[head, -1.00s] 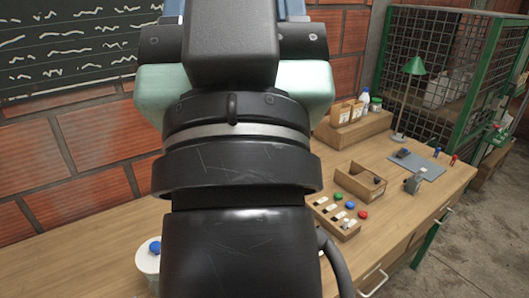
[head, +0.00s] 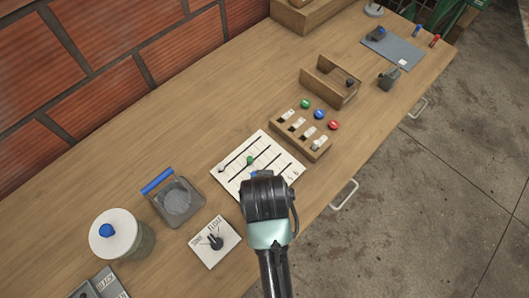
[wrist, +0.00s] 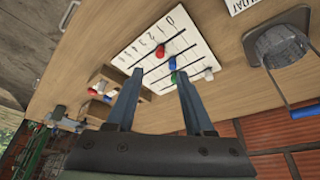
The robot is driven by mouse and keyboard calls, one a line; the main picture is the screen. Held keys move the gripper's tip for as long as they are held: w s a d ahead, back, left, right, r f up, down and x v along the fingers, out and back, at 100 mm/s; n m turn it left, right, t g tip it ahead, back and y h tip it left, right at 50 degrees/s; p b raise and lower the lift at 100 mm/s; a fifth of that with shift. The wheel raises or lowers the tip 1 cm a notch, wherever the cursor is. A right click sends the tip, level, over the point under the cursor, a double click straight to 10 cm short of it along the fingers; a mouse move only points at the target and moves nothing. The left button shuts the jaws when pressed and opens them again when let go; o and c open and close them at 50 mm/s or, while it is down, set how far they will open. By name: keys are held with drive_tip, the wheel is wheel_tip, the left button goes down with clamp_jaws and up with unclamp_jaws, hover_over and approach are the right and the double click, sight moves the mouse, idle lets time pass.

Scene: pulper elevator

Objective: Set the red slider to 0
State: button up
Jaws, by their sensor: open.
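The slider panel (head: 262,148) is a white board with black tracks, lying on the bench. It also shows in the wrist view (wrist: 200,55), with a number scale along one edge and 0 at its upper end. The red slider (wrist: 160,50) sits partway along the track nearest the numbers; its exact value is unclear. Blue (wrist: 172,63), green (wrist: 173,77) and white (wrist: 208,74) knobs sit on other tracks. My gripper (wrist: 158,72) is open and empty, its fingers apart above the panel. In the head view my wrist hides the red slider and the fingers.
A wooden block with switches and coloured buttons (head: 296,137) stands just beyond the panel, with an open wooden box (head: 318,87) behind. A grey device with a blue handle (head: 178,197), a dial plate (head: 214,241) and a lidded jar (head: 120,236) are to the left.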

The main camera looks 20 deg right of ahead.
drive_tip(key=x, duration=1)
drive_tip(key=shift+w+d+f, duration=0.1)
drive_tip(key=shift+w+d, duration=0.05)
drive_tip(key=shift+w, duration=0.15)
clamp_jaws()
idle(1.0)
